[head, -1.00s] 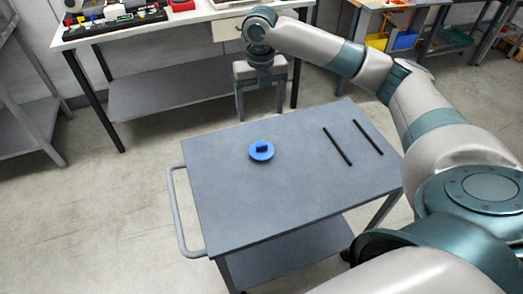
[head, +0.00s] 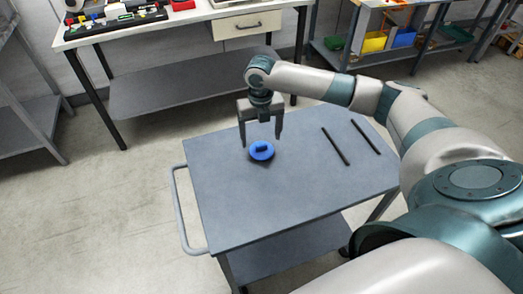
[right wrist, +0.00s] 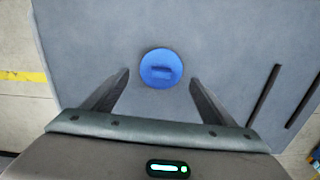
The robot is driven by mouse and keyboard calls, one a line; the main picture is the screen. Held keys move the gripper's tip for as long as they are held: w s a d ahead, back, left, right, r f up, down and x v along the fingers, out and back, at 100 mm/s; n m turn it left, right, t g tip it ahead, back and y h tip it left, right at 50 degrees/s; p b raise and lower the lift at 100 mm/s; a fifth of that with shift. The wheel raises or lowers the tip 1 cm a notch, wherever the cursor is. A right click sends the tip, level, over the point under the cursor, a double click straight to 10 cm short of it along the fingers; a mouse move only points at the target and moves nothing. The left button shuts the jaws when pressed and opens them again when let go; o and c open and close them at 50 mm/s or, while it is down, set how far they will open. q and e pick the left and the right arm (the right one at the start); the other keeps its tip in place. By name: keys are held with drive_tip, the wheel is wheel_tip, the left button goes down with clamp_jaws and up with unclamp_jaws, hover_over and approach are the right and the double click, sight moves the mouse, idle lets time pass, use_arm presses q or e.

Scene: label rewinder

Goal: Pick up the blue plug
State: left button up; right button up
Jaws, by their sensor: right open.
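The blue plug (head: 261,151) is a round disc with a raised grip bar on top. It lies flat on the grey top of a cart (head: 270,210), near its far left part. My right gripper (head: 260,143) is open and empty, pointing down just above and behind the plug. In the right wrist view the plug (right wrist: 161,69) lies ahead of the gap between the two open fingers (right wrist: 158,82), roughly centred. The fingers do not appear to touch it. My left gripper is not in view.
Two thin dark bars (head: 335,146) (head: 366,137) lie on the right part of the cart top. The cart has a handle (head: 181,215) at its left. A white workbench (head: 190,20) stands behind. The cart top's front part is clear.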

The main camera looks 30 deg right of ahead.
sight(262, 145)
drive_tip(key=shift+f, duration=0.1)
drive_tip(key=shift+f+p, duration=0.3)
drive_tip(key=shift+p, duration=0.1)
wheel_tip(262, 145, down, 3)
drive_tip(key=shift+d+p, duration=0.1)
drive_tip(key=shift+p, duration=0.65)
drive_tip(key=shift+f, duration=0.75)
drive_tip(key=shift+c, duration=0.6)
drive_tip(key=c, duration=0.8)
